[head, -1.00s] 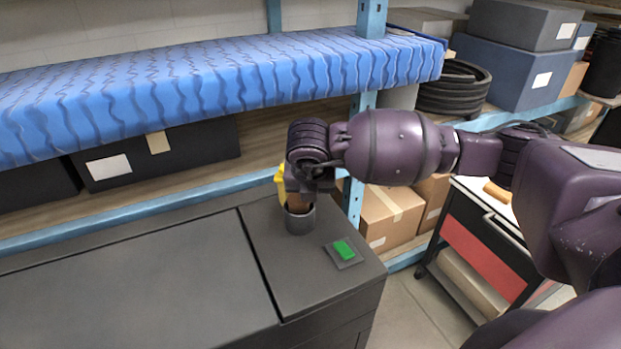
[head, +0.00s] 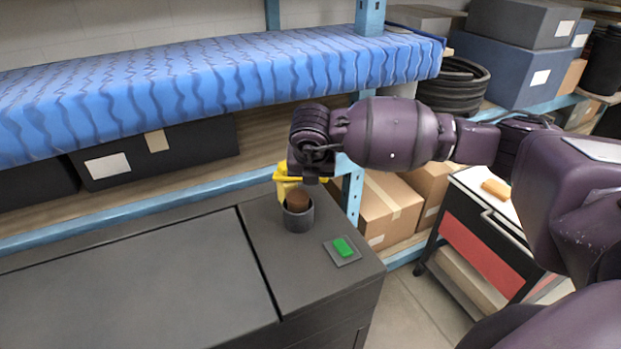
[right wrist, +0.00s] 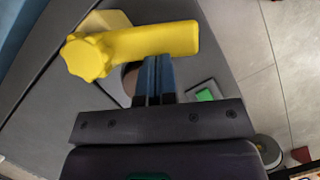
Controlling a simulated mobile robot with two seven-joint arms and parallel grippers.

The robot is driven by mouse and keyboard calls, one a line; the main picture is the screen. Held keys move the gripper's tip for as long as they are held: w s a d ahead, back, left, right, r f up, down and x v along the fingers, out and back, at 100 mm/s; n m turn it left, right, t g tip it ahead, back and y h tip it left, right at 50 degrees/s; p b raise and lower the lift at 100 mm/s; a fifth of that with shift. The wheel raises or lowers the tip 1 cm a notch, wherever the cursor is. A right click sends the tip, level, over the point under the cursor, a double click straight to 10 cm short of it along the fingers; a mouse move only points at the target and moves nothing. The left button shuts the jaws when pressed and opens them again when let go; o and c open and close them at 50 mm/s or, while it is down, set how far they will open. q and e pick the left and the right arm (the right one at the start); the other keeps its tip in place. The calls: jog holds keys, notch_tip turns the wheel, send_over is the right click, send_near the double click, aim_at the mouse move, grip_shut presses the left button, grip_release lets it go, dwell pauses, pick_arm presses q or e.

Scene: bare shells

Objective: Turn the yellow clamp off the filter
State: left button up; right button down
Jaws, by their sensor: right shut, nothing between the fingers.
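The yellow clamp (head: 287,184) stands just behind the filter (head: 298,200), a brown cylinder in a dark round cup (head: 299,218) on the grey cabinet. In the right wrist view the clamp (right wrist: 150,42) shows a lobed knob at left and a bar reaching right. The bar lies beyond the filter (right wrist: 130,78), and in the head view the filter's top looks clear of it. My right gripper (right wrist: 155,62) is shut and empty, its blue fingers near the bar; whether they touch it I cannot tell. In the head view the gripper (head: 310,178) partly hides the clamp. My left gripper is out of view.
A green button (head: 343,247) on a small plate sits right of the cup. A shelf with a blue wavy mattress (head: 200,90) runs behind the cabinet (head: 130,290). Cardboard boxes (head: 385,205) and a red-and-black cart (head: 480,250) stand to the right. The cabinet's left top is bare.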

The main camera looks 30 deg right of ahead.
jog(key=shift+w+d+f+n+b, duration=0.1)
jog(key=shift+w+d+n+b, duration=0.2)
jog(key=shift+n+b, duration=0.35)
jog(key=shift+w+d+f+n+t+y+b, duration=0.15)
jog(key=shift+d+n+y+b, duration=0.1)
jog(key=shift+n+b, duration=0.2)
jog(key=shift+w+d+r+n+t+y+b, duration=0.1)
jog(key=shift+w+d+n+y+b, duration=0.15)
jog(key=shift+n+b, duration=0.2)
jog(key=shift+w+d+f+n+t+y+b, duration=0.1)
jog(key=shift+n+y+b, duration=0.25)
jog(key=shift+n, duration=0.1)
jog(key=shift+w+d+r+b, duration=0.15)
jog(key=shift+w+r+b, duration=0.05)
jog(key=shift+w+b, duration=0.1)
